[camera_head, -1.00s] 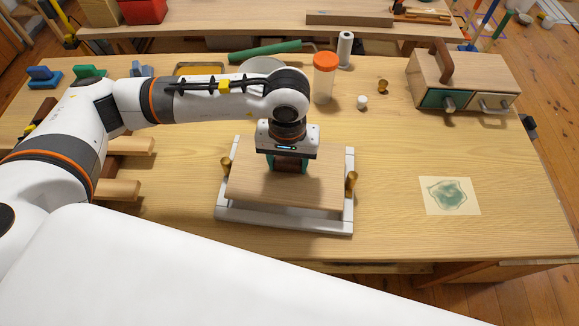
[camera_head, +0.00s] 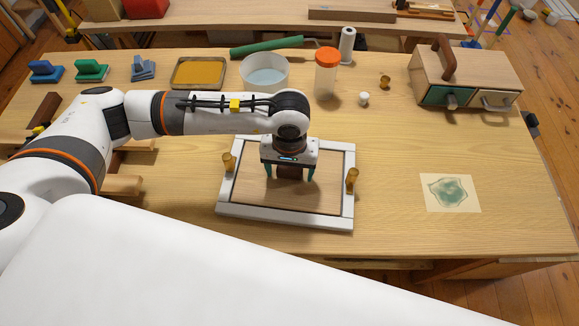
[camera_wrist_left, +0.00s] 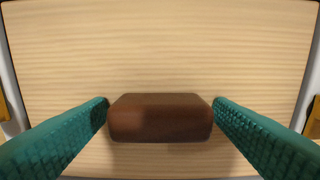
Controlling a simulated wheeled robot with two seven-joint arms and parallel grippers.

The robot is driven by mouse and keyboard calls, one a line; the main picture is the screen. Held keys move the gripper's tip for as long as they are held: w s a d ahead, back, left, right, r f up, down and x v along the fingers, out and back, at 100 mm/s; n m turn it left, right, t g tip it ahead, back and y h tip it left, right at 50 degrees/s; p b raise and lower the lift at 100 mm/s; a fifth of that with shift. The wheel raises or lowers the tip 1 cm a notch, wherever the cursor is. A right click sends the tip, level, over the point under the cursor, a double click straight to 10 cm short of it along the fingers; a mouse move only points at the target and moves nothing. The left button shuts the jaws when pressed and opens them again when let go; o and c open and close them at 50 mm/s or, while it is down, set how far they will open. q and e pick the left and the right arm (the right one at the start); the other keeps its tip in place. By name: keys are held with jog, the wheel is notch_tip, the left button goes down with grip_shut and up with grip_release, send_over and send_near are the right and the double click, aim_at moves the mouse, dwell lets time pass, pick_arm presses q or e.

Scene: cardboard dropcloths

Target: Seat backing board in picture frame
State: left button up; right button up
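The light wood backing board (camera_head: 255,195) lies inside the opening of the white picture frame (camera_head: 285,216), with a dark line along its edges. Its brown block handle (camera_head: 290,173) stands up from its middle; it also shows in the left wrist view (camera_wrist_left: 160,118). My left gripper (camera_head: 290,177) is over the board, its teal fingers open on either side of the handle, with gaps visible in the head view. Brass turn buttons stand on the frame's left (camera_head: 228,163) and right (camera_head: 352,178) sides. My right gripper is not in view.
A print on paper (camera_head: 450,193) lies to the right. Behind the frame stand a white bowl (camera_head: 265,73), an orange-lidded jar (camera_head: 326,75), a yellow tray (camera_head: 200,73) and a wooden drawer box (camera_head: 466,75). The table right of the frame is mostly clear.

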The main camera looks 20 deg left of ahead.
aim_at(289, 169)
pick_arm(q)
jog(key=shift+r+p, duration=0.2)
jog(key=shift+p, duration=0.1)
jog(key=shift+r, duration=0.35)
notch_tip(289, 169, up, 11)
jog(key=b, duration=0.1)
jog(key=shift+b, duration=0.3)
jog(key=shift+s, duration=0.1)
